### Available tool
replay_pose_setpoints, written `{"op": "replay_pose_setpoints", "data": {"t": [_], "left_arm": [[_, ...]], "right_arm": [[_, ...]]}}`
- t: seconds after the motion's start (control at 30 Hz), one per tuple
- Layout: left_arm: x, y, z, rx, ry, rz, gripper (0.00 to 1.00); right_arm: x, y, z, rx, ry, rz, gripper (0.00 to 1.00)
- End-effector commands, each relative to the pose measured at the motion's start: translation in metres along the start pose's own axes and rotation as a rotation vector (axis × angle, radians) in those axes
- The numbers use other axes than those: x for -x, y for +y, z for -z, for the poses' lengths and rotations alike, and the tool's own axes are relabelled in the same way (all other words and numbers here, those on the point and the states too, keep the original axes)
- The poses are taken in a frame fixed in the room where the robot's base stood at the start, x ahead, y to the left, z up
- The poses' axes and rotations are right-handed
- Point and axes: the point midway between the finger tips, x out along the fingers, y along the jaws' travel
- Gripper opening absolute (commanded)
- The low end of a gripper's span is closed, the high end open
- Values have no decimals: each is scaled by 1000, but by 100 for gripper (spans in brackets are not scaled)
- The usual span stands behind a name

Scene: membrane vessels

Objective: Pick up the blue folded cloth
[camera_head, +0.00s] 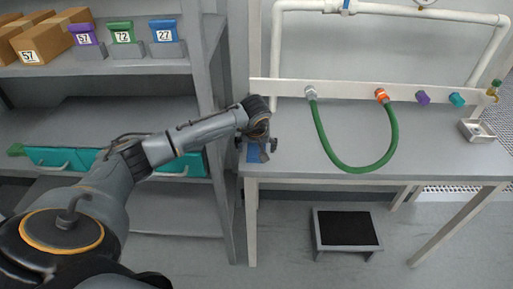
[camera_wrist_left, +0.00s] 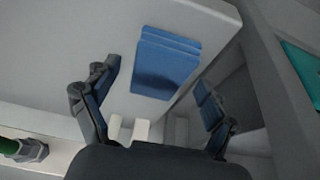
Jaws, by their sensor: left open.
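The blue folded cloth (camera_head: 253,153) lies at the left end of the grey bench, partly hidden by my left gripper in the head view. In the left wrist view the cloth (camera_wrist_left: 167,64) is a flat blue rectangle near the table's edge, with a dark shadow on its lower part. My left gripper (camera_head: 266,153) is over the cloth. In the left wrist view its two fingers (camera_wrist_left: 158,108) are spread apart with the cloth ahead of and between them, and nothing is gripped. My right gripper is not in view.
The bench (camera_head: 440,150) carries a green hose (camera_head: 357,170) on a white rail and a metal tray (camera_head: 476,131) at right. A shelf (camera_head: 100,69) with boxes and coloured bins stands left of the bench. A black-topped step stool (camera_head: 346,228) is on the floor below.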

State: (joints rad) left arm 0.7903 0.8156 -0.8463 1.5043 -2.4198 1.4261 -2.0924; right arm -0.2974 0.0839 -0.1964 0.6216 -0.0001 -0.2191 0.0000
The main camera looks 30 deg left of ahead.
Motion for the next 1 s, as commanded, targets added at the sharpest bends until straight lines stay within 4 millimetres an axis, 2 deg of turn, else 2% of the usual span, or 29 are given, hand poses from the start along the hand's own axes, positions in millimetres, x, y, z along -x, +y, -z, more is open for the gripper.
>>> {"op": "replay_pose_setpoints", "data": {"t": [0.27,0.5,0.53,0.83,1.0], "left_arm": [[-3,0,0,-1,0,-1,83],[-3,0,0,-1,0,-1,34],[-3,0,0,-1,0,-1,31],[0,0,1,0,1,-1,31],[21,1,11,-1,6,-3,31]], "right_arm": [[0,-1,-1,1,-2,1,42],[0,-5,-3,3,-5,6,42],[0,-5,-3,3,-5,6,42],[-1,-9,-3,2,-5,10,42],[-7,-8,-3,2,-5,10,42]]}}
